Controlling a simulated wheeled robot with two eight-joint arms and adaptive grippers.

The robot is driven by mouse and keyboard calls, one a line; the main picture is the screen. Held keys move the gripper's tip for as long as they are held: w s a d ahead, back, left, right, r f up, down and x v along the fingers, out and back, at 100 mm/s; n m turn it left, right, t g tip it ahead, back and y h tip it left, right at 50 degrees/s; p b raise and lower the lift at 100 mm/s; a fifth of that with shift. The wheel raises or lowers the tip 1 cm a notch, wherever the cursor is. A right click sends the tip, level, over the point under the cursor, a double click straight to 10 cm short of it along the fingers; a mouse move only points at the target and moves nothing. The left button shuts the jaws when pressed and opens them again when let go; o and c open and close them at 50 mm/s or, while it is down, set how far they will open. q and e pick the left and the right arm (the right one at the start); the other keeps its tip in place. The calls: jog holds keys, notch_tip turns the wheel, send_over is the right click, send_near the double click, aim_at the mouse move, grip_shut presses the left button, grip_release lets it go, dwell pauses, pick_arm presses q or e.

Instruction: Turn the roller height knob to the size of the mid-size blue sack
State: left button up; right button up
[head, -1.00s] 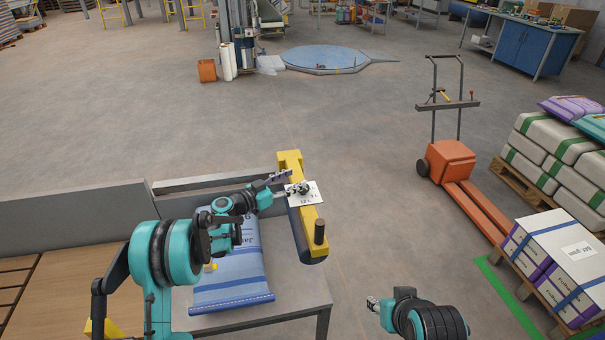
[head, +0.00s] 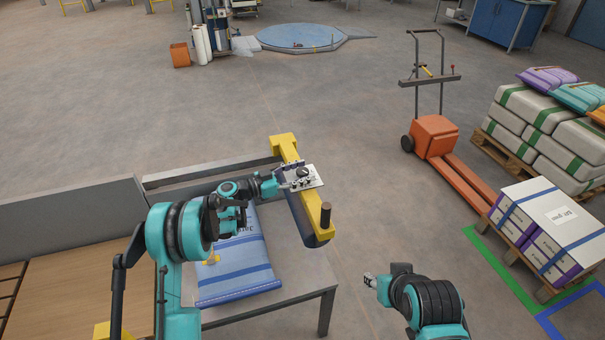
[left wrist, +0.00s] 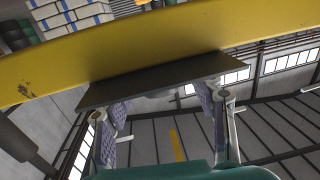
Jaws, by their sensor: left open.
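The roller height knob (head: 303,171) is a small dark knob on a white marked plate (head: 312,182), fixed to a yellow beam (head: 284,146). My left gripper (head: 290,172) is open at the plate's left side, close to the knob; contact cannot be told. In the left wrist view its fingers (left wrist: 165,108) are spread apart beside the dark plate (left wrist: 165,78), with the yellow beam (left wrist: 130,47) across the view; the knob is hidden there. A blue sack (head: 240,265) lies flat on the table under my left arm. My right gripper (head: 370,281) is away from the beam, its fingers too small to judge.
A dark roller (head: 308,232) hangs under the beam, beside a dark upright post (head: 326,215). The grey table (head: 300,280) ends just right of it. An orange pallet truck (head: 436,137) and stacked sacks (head: 545,125) stand at right. The floor between is clear.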

pick_arm(q)
jog(key=c, duration=1.2)
jog(key=shift+o, duration=0.2)
jog(key=shift+d, duration=0.1)
jog(key=shift+n+t, duration=0.3)
jog(key=shift+t, duration=0.2)
jog(key=n+t+y+b, duration=0.1)
jog(key=n+t+y, duration=0.1)
jog(key=t, duration=0.1)
jog(key=shift+y, duration=0.3)
jog(key=shift+n+t+y+b, duration=0.6)
jog(key=shift+n+t+y, duration=0.8)
jog(key=shift+n+y, duration=0.1)
jog(key=shift+y, duration=0.3)
